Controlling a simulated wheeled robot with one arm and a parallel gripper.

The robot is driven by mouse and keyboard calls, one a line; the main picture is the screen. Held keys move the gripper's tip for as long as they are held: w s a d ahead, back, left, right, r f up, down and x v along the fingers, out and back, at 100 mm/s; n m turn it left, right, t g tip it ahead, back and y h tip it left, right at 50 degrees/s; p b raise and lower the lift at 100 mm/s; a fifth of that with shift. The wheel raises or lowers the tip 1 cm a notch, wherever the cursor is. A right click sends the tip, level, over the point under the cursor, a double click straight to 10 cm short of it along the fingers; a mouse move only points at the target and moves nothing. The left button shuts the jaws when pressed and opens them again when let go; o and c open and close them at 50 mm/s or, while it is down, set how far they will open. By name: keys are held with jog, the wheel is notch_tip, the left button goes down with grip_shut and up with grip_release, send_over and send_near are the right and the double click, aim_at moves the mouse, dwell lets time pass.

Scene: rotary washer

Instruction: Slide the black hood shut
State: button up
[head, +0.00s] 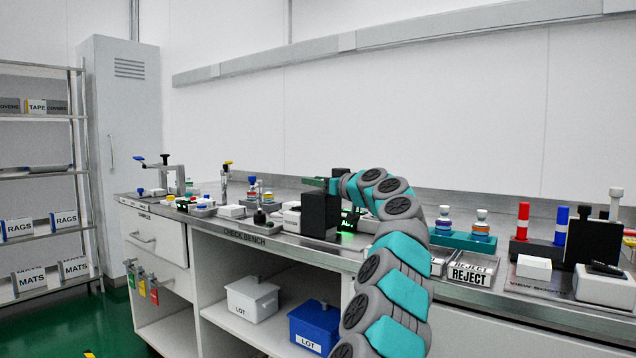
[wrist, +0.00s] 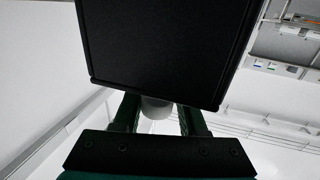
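A black box-shaped hood (head: 320,214) stands on the bench in the middle of the head view, beside a lit green display. In the wrist view the hood (wrist: 165,48) fills the upper middle as a dark panel. My gripper (head: 316,184) is just above the hood's top in the head view, its green fingers pointing left. In the wrist view its fingers (wrist: 158,118) are apart, with a pale rounded knob (wrist: 156,108) between them and small gaps at its sides. The fingertips are hidden behind the hood, so contact cannot be seen.
The bench (head: 274,242) carries small parts and fixtures left of the hood. A REJECT tray (head: 470,275), coloured posts and a black block (head: 592,242) stand to the right. Space above the bench is clear. LOT bins (head: 314,325) sit on the shelf below.

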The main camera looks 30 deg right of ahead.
aim_at(322, 206)
jog(key=o, duration=0.3)
jog(key=shift+s+f, duration=0.1)
jog(key=s+d+b, duration=0.1)
jog(key=s+b, duration=0.2)
jog(key=s, duration=0.4)
jog(key=shift+s, duration=0.3)
dwell(0.6)
